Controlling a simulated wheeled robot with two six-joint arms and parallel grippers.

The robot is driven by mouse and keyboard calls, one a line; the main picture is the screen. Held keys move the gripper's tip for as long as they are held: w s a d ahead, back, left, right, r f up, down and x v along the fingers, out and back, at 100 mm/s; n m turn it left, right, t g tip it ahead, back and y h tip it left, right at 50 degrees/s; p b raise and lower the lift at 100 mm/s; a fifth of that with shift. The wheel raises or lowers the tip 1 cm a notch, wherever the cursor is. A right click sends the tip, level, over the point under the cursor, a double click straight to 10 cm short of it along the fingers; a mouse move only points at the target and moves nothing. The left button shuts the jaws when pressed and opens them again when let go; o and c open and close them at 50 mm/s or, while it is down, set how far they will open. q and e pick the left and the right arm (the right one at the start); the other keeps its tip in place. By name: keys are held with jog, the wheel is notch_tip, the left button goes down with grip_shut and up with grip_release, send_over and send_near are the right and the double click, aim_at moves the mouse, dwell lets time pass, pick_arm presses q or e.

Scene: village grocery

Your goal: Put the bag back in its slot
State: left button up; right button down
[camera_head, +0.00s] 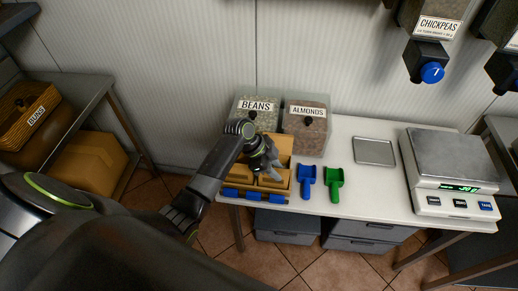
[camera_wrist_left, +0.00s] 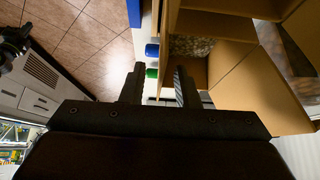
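My left gripper (camera_head: 272,178) is at the wooden divided rack (camera_head: 287,150) on the left end of the counter, pointing down into it. Tan paper bags or compartments show around its fingers; which one is the task's bag I cannot tell. In the left wrist view my left gripper (camera_wrist_left: 160,85) has its two fingers apart, with a clear gap between them. Tan walls of the rack or a bag (camera_wrist_left: 240,85) stand close to the right finger. No held bag shows. My right gripper is not seen.
Bins marked beans (camera_head: 255,112) and almonds (camera_head: 306,128) stand behind the rack. A blue scoop (camera_head: 306,180) and a green scoop (camera_head: 335,184) lie to its right. A grey tray (camera_head: 374,151) and a scale (camera_head: 452,170) are further right. Counter between them is free.

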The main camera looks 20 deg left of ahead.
pick_arm(q)
jog(key=b+v, duration=0.2)
jog(key=v, duration=1.3)
jog(key=shift+r, duration=0.4)
jog(key=shift+s+a+f, duration=0.1)
jog(key=shift+s, duration=0.05)
